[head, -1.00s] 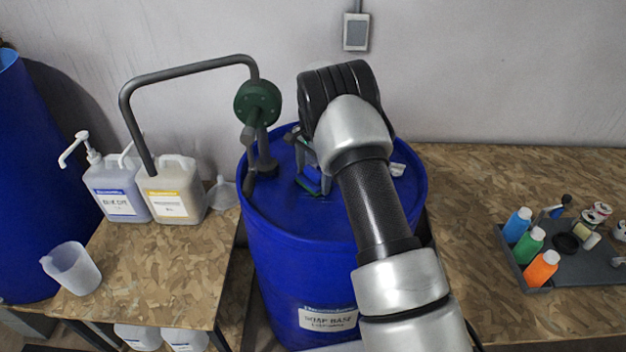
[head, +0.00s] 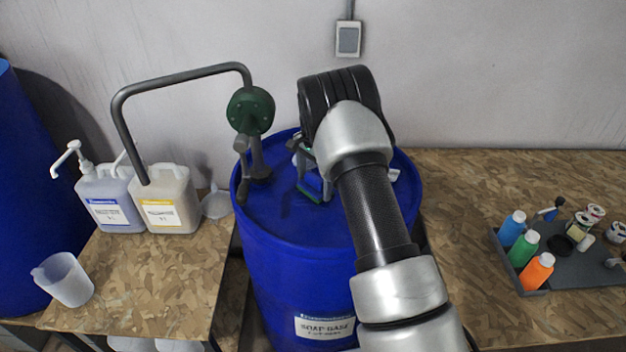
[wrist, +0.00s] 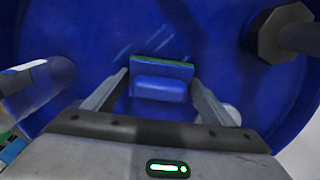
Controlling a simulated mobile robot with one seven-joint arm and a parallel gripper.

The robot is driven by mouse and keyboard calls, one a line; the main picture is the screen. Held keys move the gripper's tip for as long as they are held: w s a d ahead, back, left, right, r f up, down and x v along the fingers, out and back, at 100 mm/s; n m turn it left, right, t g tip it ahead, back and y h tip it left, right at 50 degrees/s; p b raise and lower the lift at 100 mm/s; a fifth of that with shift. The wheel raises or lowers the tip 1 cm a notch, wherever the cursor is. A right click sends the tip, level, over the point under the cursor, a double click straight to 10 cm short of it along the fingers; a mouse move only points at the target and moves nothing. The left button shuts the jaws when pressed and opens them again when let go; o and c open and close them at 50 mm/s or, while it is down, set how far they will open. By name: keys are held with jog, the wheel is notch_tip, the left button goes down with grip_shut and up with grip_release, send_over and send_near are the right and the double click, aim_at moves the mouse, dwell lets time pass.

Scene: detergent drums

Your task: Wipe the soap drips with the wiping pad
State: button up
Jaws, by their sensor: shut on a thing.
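My gripper (wrist: 160,92) is shut on the wiping pad (wrist: 160,88), a blue block with a green edge, in the wrist view. In the head view the pad (head: 313,188) is partly hidden by my gripper and arm, low over the blue drum's lid (head: 285,225). I cannot tell whether it touches the lid. Faint pale streaks (wrist: 140,46), perhaps soap drips, show on the lid just beyond the pad in the wrist view. I cannot make them out in the head view.
A pump with a green body (head: 250,110) and bent pipe stands on the drum, left of my gripper; its hex fitting (wrist: 280,32) shows in the wrist view. Jugs (head: 165,200) stand on the left bench. A tray of bottles (head: 550,285) sits on the right bench.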

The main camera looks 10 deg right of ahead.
aim_at(315, 224)
jog(key=shift+s+a+f, duration=0.1)
jog(key=shift+s+a, duration=0.05)
jog(key=shift+s, duration=0.45)
jog(key=shift+s+a+f, duration=0.1)
jog(key=shift+s, duration=0.5)
jog(key=shift+s+a+r+b, duration=0.1)
jog(key=shift+s+a, duration=0.1)
jog(key=shift+s, duration=0.9)
jog(key=shift+s+a+r+b, duration=0.1)
jog(key=shift+s+a, duration=0.15)
jog(key=shift+s, duration=0.85)
jog(key=shift+s+a+r+b, duration=0.1)
jog(key=shift+s+a, duration=0.1)
jog(key=shift+s, duration=0.9)
jog(key=shift+s+a+f, duration=0.1)
jog(key=shift+s+a, duration=0.1)
jog(key=shift+s, duration=0.7)
jog(key=shift+s+a, duration=0.15)
jog(key=shift+s, duration=0.7)
jog(key=shift+w+d+p, duration=0.15)
jog(key=shift+w+d, duration=0.35)
jog(key=shift+w, duration=1.9)
jog(key=shift+w+d+p, duration=0.15)
jog(key=shift+w+d, duration=0.3)
jog(key=shift+w, duration=1.9)
jog(key=shift+w+d+p, duration=0.15)
jog(key=shift+w+d, duration=0.35)
jog(key=shift+w, duration=1.9)
jog(key=shift+r+p, duration=1.6)
jog(key=shift+r, duration=1.45)
